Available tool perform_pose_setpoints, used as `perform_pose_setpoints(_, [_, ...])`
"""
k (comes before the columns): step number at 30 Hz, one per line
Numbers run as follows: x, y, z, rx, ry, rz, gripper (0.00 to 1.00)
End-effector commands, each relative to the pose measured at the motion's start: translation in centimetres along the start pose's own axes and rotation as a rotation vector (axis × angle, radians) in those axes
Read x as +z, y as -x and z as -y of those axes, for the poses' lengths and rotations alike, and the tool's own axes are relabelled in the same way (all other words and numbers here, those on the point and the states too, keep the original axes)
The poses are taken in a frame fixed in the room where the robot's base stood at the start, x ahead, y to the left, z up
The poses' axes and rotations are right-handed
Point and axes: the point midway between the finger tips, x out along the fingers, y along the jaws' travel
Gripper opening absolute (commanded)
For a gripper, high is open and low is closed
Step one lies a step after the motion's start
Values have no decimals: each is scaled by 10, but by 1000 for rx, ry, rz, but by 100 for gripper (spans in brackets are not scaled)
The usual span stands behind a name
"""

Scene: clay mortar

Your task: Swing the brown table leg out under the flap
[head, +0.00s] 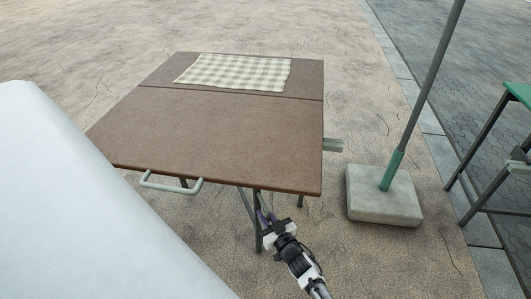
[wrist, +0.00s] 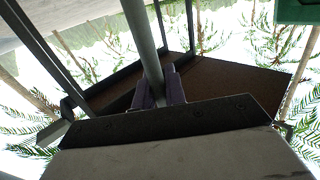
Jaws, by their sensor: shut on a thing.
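The table has a brown top split by a seam. The broad near panel (head: 220,130), which I take for the flap, lies level, with a pale handle (head: 170,187) on its near edge. Its brown underside shows in the wrist view (wrist: 235,85). My gripper (head: 264,216) is low at the panel's near right edge. In the wrist view my gripper (wrist: 160,88) has its purple fingers shut around a grey-green bar (wrist: 141,30), apparently the table leg, though it does not look brown. In the head view a dark upright leg (head: 257,235) stands beside the gripper; its top is hidden by the panel.
A checked cloth (head: 235,72) lies on the far panel. A pale concrete block (head: 384,200) with a pole (head: 425,90) stands to the right. A green-topped table (head: 519,93) is at the right edge. A large white surface (head: 70,200) fills the lower left. Sandy ground (head: 400,265) is open.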

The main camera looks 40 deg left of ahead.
Motion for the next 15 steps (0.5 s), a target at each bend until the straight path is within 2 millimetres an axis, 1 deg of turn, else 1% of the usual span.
perform_pose_setpoints(2, [-2,-1,1,-1,-3,-4,0])
perform_pose_setpoints(3, [-2,-1,1,-1,-3,-4,15])
perform_pose_setpoints(7, [-2,-1,1,-1,-2,-3,32])
perform_pose_setpoints(8, [-2,-1,1,-1,-2,-3,34])
perform_pose_setpoints(15, [-1,0,0,-1,-1,-1,34])
